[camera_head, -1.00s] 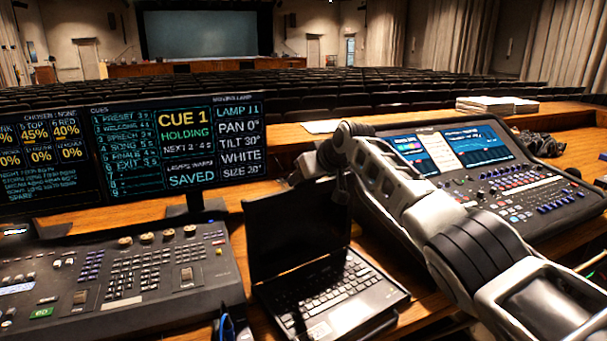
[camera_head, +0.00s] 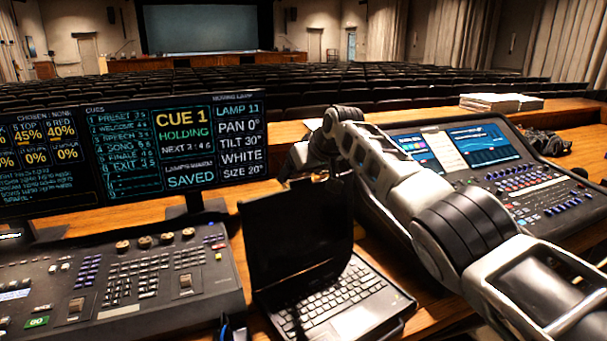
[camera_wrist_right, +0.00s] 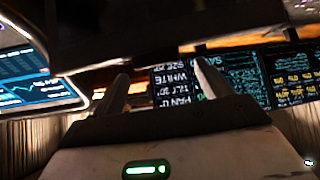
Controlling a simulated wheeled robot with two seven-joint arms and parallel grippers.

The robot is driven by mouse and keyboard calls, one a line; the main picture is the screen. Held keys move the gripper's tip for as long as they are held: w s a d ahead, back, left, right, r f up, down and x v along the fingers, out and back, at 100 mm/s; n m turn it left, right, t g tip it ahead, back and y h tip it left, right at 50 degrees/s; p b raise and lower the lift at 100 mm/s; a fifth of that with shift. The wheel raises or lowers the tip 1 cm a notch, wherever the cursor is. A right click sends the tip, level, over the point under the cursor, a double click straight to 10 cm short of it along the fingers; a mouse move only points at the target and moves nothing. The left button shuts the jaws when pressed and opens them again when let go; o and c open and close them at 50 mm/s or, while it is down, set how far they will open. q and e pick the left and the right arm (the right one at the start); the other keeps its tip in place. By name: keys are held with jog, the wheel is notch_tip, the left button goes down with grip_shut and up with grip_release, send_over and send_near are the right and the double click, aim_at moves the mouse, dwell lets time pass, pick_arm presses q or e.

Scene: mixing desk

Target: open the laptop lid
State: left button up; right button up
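The black laptop (camera_head: 338,298) stands open in the middle of the desk. Its keyboard faces up and its dark lid (camera_head: 292,235) stands nearly upright. My right gripper (camera_head: 296,164) is at the lid's top edge, on its far side, partly hidden by the lid and my wrist. In the right wrist view, the two fingers of my right gripper (camera_wrist_right: 163,84) are apart with nothing between them. A dark panel, probably the lid (camera_wrist_right: 150,28), crosses the top of that view close to the fingers. Contact cannot be told. My left gripper is not in view.
A lighting console (camera_head: 125,283) is left of the laptop, with a wide monitor (camera_head: 135,150) behind it. Another console with a screen (camera_head: 520,180) is at the right, partly behind my right arm. Papers (camera_head: 500,102) lie on the back ledge. A small blue item (camera_head: 224,328) is at the front.

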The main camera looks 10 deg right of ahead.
jog(key=shift+d+f, duration=0.1)
jog(key=shift+f, duration=0.15)
pick_arm(q)
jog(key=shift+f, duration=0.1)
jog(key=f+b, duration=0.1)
jog(key=b, duration=0.3)
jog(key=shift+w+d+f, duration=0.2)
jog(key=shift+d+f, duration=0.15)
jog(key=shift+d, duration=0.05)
pick_arm(e)
jog(key=v, duration=1.6)
jog(key=shift+r, duration=0.15)
jog(key=shift+w, duration=0.1)
